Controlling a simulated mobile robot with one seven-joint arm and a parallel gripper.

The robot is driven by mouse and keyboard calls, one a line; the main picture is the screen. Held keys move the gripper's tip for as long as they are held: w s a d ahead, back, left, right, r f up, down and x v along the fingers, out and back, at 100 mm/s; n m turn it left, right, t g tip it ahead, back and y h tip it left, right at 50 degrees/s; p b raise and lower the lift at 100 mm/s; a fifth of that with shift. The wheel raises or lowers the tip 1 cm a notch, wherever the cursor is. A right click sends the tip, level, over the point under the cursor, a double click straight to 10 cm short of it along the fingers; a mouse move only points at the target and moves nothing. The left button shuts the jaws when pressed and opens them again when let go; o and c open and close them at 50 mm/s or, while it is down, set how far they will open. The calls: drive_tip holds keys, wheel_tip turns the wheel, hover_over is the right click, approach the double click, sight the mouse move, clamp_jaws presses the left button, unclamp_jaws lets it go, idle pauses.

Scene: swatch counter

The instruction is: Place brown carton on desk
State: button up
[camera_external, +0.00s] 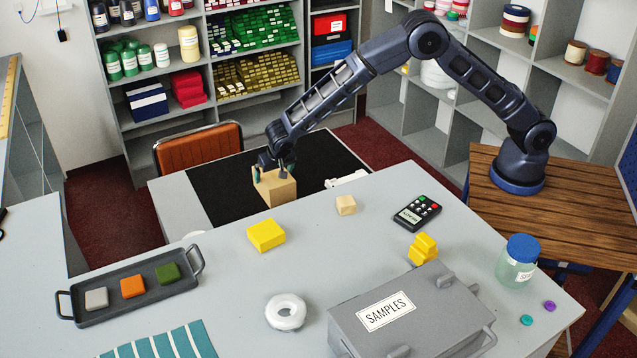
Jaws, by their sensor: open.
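A light brown carton (273,190) is near the black mat at the back of the grey desk (340,240). It looks upright, and its lower part shows against the mat. My gripper (277,172) points down at the carton's top, with its open fingers at either side of the upper part. Whether the fingers touch the carton cannot be told. The gripper hides part of the carton's top.
The black mat (215,195) lies behind the carton.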

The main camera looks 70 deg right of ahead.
drive_tip(key=v, duration=0.8)
drive_tip(key=shift+d+r, duration=0.1)
drive_tip(key=shift+r, duration=0.1)
drive_tip(key=s+d+r+n+y, duration=0.1)
drive_tip(key=s+d+r+n, duration=0.1)
drive_tip(key=s+d+r, duration=0.95)
drive_tip(key=s+d+r+n+y, duration=0.1)
drive_tip(key=s+d+r+n, duration=0.1)
drive_tip(key=s+d+r, duration=0.9)
drive_tip(key=s+d+r+n, duration=0.2)
drive_tip(key=s, duration=1.5)
drive_tip(key=s+d+r+n+t+y, duration=0.1)
drive_tip(key=s+d+r+n, duration=0.1)
drive_tip(key=s, duration=1.4)
drive_tip(key=shift+s+d+r+n, duration=0.2)
drive_tip(key=shift+s+n, duration=0.15)
drive_tip(key=shift+n, duration=0.15)
